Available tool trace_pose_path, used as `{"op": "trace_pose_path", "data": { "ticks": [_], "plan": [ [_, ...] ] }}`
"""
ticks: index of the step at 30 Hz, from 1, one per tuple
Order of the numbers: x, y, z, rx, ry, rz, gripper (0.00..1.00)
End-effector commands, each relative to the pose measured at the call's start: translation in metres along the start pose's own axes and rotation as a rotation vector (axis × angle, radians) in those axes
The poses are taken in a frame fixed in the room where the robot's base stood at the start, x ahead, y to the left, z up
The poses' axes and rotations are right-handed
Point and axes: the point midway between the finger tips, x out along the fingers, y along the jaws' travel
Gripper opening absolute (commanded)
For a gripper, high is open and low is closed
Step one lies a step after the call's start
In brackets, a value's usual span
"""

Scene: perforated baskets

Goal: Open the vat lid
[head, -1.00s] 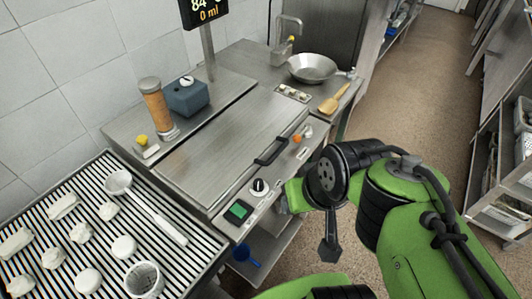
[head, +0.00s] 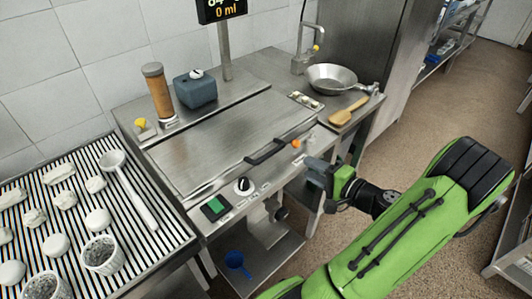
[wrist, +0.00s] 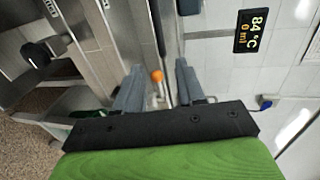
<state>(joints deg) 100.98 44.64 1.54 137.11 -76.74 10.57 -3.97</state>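The vat lid (head: 215,140) is a flat brushed-steel panel, lying closed on the counter unit in the head view. Its black bar handle (head: 280,150) runs along the front edge. My gripper (head: 314,170) is in front of the unit, to the right of the handle and apart from it. In the wrist view the two grey fingers (wrist: 158,82) are spread open with nothing held. An orange knob (wrist: 157,76) shows between them; a dark bar that looks like the handle (wrist: 156,28) lies beyond.
A striped rack (head: 140,235) with dough pieces, baskets and a ladle is at left. A blue box (head: 195,92) and a brown cylinder (head: 158,90) stand behind the lid.

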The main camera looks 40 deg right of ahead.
Motion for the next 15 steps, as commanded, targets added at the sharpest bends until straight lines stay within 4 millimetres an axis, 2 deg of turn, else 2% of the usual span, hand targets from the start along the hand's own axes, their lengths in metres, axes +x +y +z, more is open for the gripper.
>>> {"op": "trace_pose_path", "data": {
  "ticks": [9, 15],
  "plan": [
    [0.080, 0.001, 0.003, -0.004, -0.011, 0.002, 0.39],
    [0.125, 0.001, 0.004, -0.003, -0.009, 0.001, 0.39]
  ]
}}
